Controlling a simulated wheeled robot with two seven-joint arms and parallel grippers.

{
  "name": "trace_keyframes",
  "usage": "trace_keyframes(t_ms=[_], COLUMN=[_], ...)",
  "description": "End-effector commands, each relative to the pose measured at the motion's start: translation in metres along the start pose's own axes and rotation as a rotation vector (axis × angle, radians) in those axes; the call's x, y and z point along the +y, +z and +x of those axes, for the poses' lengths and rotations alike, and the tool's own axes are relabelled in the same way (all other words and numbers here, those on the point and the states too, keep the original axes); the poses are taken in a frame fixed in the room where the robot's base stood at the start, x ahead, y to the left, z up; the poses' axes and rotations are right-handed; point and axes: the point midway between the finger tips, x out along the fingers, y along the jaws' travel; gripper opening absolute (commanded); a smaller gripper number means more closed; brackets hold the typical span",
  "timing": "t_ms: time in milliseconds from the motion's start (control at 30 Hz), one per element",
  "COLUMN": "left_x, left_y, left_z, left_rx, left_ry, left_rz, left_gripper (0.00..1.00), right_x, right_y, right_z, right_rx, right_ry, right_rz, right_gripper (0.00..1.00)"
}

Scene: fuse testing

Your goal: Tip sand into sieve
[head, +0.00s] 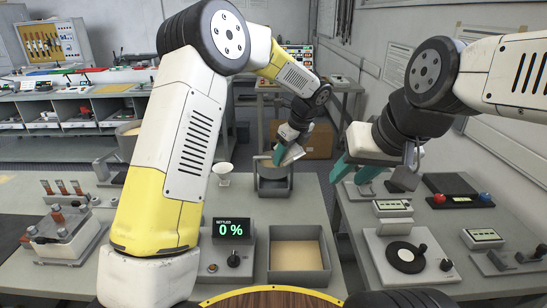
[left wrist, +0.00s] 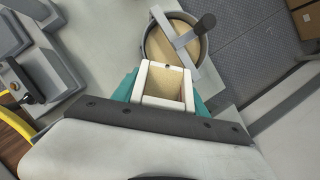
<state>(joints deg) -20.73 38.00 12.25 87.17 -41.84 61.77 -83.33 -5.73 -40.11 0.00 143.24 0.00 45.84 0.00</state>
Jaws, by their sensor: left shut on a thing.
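My left gripper (head: 282,152) is shut on a small white square scoop (head: 291,154), held over the round sieve (head: 265,162) on its grey stand. In the left wrist view the scoop (left wrist: 163,84) sits between teal fingers, with tan sand inside. The sieve (left wrist: 153,42) is just beyond it there, with a tan inside, a grey crossbar and a dark knob. I cannot tell whether its tan inside is sand or mesh. My right gripper (head: 353,171) hangs over the right bench, its teal fingers apart and nothing visible between them.
A grey tray of sand (head: 298,276) lies at the front of the middle bench. A display (head: 231,229) beside it reads "SETTLED 0 %". A white funnel-shaped cup (head: 223,171) stands left of the sieve. Several devices, including a dial unit (head: 385,272), stand on the right bench.

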Motion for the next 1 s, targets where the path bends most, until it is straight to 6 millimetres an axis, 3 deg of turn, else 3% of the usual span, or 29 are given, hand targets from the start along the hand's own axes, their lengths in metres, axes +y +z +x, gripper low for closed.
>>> trace_keyframes(t_ms=[667, 900, 1000], left_x=[0.0, -0.001, 0.0], left_y=[-0.014, 0.006, 0.002], left_z=[0.012, -0.003, 0.005], left_rx=[0.44, 0.603, 0.698], left_ry=[-0.001, -0.004, -0.001], left_rz=[-0.005, -0.004, -0.004], left_gripper=[0.0, 0.0, 0.0], right_x=[0.0, 0.0, 0.0], right_y=[0.0, 0.0, 0.0], right_z=[0.0, 0.0, 0.0], right_rx=[0.0, 0.0, 0.0], right_ry=[0.0, 0.0, 0.0], right_rz=[0.0, 0.0, 0.0], right_gripper=[0.36, 0.36, 0.36])
